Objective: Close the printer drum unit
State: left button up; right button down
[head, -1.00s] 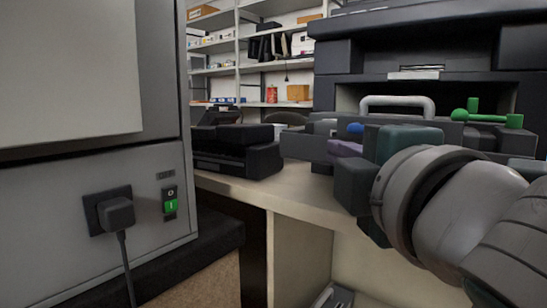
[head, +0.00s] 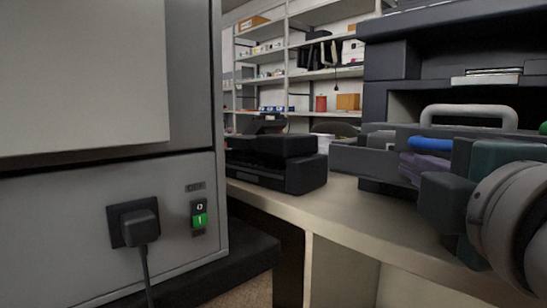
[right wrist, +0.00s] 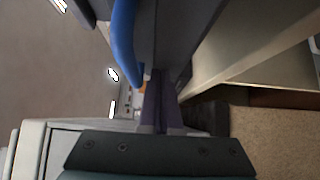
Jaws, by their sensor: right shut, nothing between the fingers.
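The printer (head: 390,70) stands on the counter at the right of the head view. Its grey drum unit (head: 350,157) sticks out at the front, with a light grey loop handle (head: 468,117) and a blue lever (head: 430,145). My right gripper (head: 425,166) is shut and empty, its purple-grey fingers close beside the drum unit, just below the blue lever. In the right wrist view the fingers (right wrist: 155,108) point at the gap beside the blue lever (right wrist: 124,42) and the grey drum unit body (right wrist: 190,25). I cannot tell if they touch it. My left gripper is out of view.
A grey cabinet (head: 80,225) with a plug and green switch fills the left. A black device (head: 280,160) sits on the counter (head: 330,210) left of the drum unit. Shelves (head: 290,60) stand behind. The counter's front strip is clear.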

jog(key=w+d, duration=0.2)
jog(key=d, duration=0.1)
jog(key=w+d+p, duration=0.1)
jog(key=w+d, duration=0.4)
jog(key=d, duration=0.1)
jog(key=shift+w+d+r+p, duration=0.1)
jog(key=shift+w+d+p, duration=0.1)
jog(key=shift+d+p, duration=0.15)
jog(key=shift+a, duration=0.1)
